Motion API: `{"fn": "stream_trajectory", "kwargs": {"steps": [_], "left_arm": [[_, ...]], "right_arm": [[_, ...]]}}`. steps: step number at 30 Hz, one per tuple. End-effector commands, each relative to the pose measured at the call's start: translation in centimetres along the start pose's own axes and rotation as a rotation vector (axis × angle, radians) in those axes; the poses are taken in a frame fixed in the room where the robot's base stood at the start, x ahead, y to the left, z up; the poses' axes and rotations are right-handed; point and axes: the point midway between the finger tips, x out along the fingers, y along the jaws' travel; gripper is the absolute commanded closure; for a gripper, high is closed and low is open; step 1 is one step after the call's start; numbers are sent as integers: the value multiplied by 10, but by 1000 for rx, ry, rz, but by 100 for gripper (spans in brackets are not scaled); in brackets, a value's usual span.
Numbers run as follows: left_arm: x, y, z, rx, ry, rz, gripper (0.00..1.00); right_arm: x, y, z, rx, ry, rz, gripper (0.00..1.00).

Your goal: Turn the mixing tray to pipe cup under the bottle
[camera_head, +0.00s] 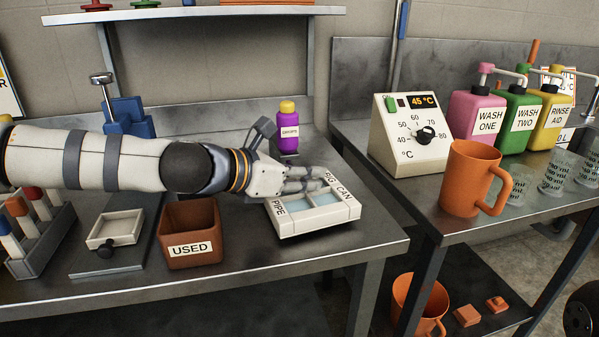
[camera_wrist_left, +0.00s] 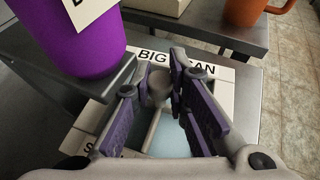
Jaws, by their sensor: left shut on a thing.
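The mixing tray (camera_head: 318,222) is a pale, low, squarish tray with blue-grey compartments, near the table's right front edge. Its rim reads PIPE at the front left and BIG CAN at the back right. In the left wrist view the tray (camera_wrist_left: 241,105) shows BIG CAN on its far rim. My left gripper (camera_head: 312,181) is over the tray, its fingers shut on a grey knob (camera_wrist_left: 158,84) at the tray's middle. The purple bottle (camera_head: 287,133) with a yellow cap stands upright behind the tray; in the wrist view the bottle (camera_wrist_left: 75,40) is at upper left. My right gripper is out of view.
A brown USED bin (camera_head: 190,238) stands left of the tray. A tube rack (camera_head: 40,235) and a small white dish (camera_head: 115,228) are further left. Across a gap, the right bench holds a dial box (camera_head: 410,135), an orange mug (camera_head: 468,180) and pump bottles (camera_head: 518,125).

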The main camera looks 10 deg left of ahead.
Motion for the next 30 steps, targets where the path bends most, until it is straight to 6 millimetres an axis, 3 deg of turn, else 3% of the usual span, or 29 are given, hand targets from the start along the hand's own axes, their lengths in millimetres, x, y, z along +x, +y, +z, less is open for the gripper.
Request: {"fn": "stream_trajectory", "kwargs": {"steps": [13, 14, 15, 17, 26, 30], "left_arm": [[0, 0, 0, 5, 0, -3, 100], [0, 0, 0, 5, 0, -3, 83], [0, 0, 0, 5, 0, -3, 74], [0, 0, 0, 4, 0, -3, 64], [-1, -1, 0, 3, 0, -5, 64], [-24, 1, 2, 2, -3, -2, 64]], "right_arm": [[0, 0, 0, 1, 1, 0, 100], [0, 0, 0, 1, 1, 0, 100], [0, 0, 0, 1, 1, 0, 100], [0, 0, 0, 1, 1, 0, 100], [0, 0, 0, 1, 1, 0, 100], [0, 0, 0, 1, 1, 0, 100]]}}
